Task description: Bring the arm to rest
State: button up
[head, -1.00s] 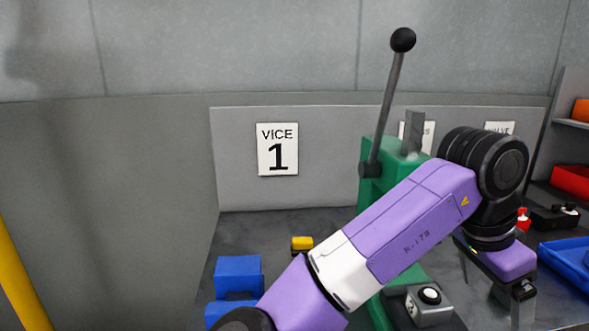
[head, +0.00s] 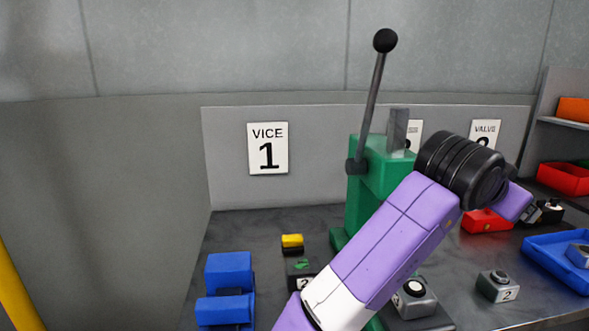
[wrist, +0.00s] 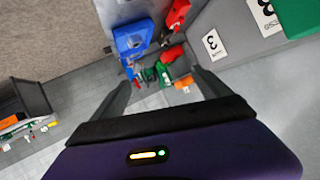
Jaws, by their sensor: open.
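My gripper shows in the wrist view (wrist: 162,76), its two dark fingers spread apart with nothing between them. In the head view my purple and white arm rises from the bottom centre to the right, with its black wrist joint in front of the bench. In the wrist view the fingers point toward a blue tray and several red and green things, seen from a distance.
A green press (head: 368,185) with a long black-knobbed lever (head: 372,105) stands close behind my arm. A grey block marked 2 (head: 497,287), a blue tray (head: 545,262) and a red bin (head: 563,178) are at the right.

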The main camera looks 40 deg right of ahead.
jog(key=w+a+r+n+t+h, duration=0.7)
jog(key=w+r+n+t+h, duration=0.15)
jog(key=w+r+t, duration=0.2)
jog(key=w+a+f+n+t+y, duration=0.3)
jog(key=a+f+n+t+y, duration=0.25)
jog(key=a+n+t, duration=0.2)
jog(key=w+a+f+n+t+y, duration=0.3)
jog(key=a+f+n+t+y, duration=0.3)
jog(key=a, duration=0.3)
jog(key=s+a+f+n+g+y, duration=0.1)
jog(key=s+a+f+n+y, duration=0.1)
jog(key=s+a+f+y, duration=0.35)
jog(key=s+a+f+n+g+y, duration=0.1)
jog(key=s+a+f+y, duration=0.25)
jog(key=a+f, duration=0.4)
jog(key=s+a+f+m+g, duration=0.1)
jog(key=s+f+g, duration=0.2)
jog(key=s+f, duration=0.5)
jog(key=s+a+f+m+g+y, duration=0.1)
jog(key=s+a+f+m+g, duration=0.1)
jog(key=s+f, duration=0.6)
jog(key=s+g, duration=0.1)
jog(key=s, duration=0.2)
jog(key=shift+a, duration=0.15)
